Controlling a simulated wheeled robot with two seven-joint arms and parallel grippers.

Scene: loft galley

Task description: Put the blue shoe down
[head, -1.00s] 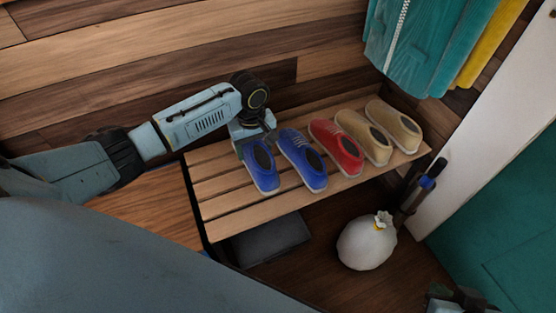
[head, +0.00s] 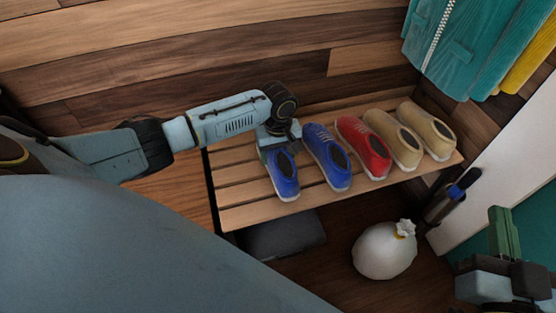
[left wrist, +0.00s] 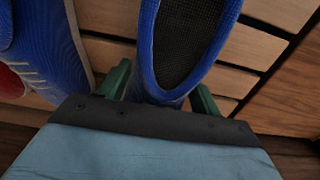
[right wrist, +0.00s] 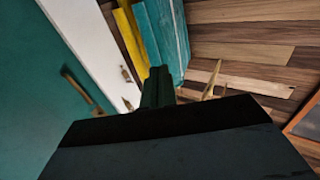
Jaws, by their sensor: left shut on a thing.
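In the left wrist view the shoe (left wrist: 148,50) sits between the two green fingers (left wrist: 160,88). The shoe is at rack level; I cannot tell whether its sole bears fully on the slats. My right gripper (head: 503,230) is at the right edge, its fingers together and empty; they also show in the right wrist view (right wrist: 157,85).
A second blue shoe (head: 321,150), a red shoe (head: 358,138) and tan shoes (head: 388,130) stand to the right on the rack. Jackets (head: 455,50) hang above right. A white sack (head: 382,253) and a dark box (head: 283,238) are below.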

